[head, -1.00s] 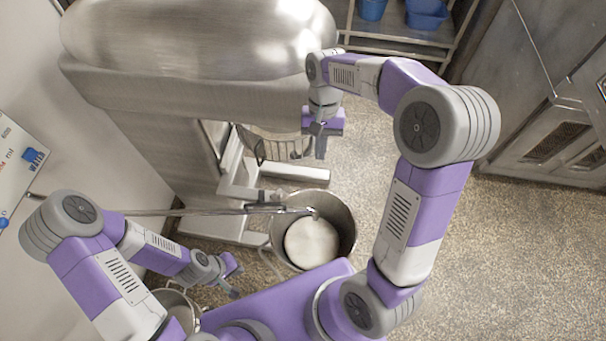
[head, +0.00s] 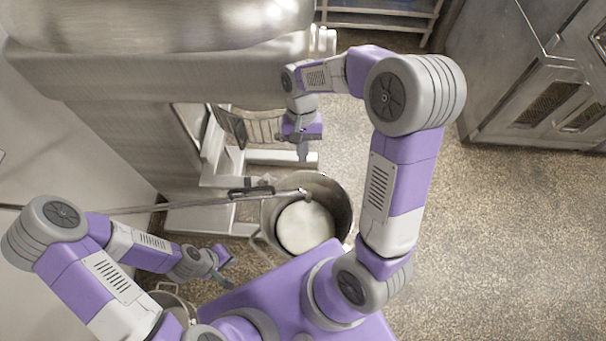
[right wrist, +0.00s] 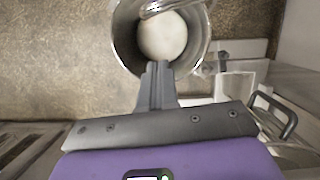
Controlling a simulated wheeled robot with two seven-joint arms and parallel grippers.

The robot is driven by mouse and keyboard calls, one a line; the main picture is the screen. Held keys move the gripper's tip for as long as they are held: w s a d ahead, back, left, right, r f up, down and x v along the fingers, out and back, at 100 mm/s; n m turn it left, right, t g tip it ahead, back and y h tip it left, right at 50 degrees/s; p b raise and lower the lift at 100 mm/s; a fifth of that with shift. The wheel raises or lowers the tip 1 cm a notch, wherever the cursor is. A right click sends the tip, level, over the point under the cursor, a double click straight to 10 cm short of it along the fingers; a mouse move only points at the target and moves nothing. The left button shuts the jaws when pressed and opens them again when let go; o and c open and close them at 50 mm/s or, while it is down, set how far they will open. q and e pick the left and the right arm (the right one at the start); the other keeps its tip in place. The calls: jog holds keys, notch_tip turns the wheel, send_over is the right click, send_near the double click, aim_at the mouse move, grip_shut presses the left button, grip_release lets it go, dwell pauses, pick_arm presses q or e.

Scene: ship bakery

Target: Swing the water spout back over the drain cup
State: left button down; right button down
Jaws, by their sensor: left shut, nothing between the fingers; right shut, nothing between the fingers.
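The water spout (head: 215,201) is a long thin metal tube coming from the left wall. Its tip end lies over a large steel bowl (head: 343,205) with a pale round mass inside. A smaller metal pot (head: 163,297) at the lower left, partly hidden by my left arm, may be the drain cup. My left gripper (head: 225,270) is shut and empty, between that pot and the bowl, below the spout in the picture. My right gripper (head: 303,155) is shut and empty, pointing down beyond the bowl; in the right wrist view its fingers (right wrist: 157,66) overlap the bowl's edge.
A large steel mixer (head: 150,75) with a wire guard (head: 255,127) stands behind the bowl. A metal cabinet (head: 550,90) is at the right and a shelf (head: 380,18) at the back. The speckled floor (head: 500,240) at the right is clear.

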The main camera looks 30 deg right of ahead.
jog(key=s+a+f, duration=0.2)
jog(key=s+f, duration=0.1)
jog(key=s, duration=0.1)
jog(key=shift+s+f, duration=0.2)
jog(key=shift+f, duration=0.15)
jog(key=shift+s+a, duration=0.1)
jog(key=shift+a, duration=0.1)
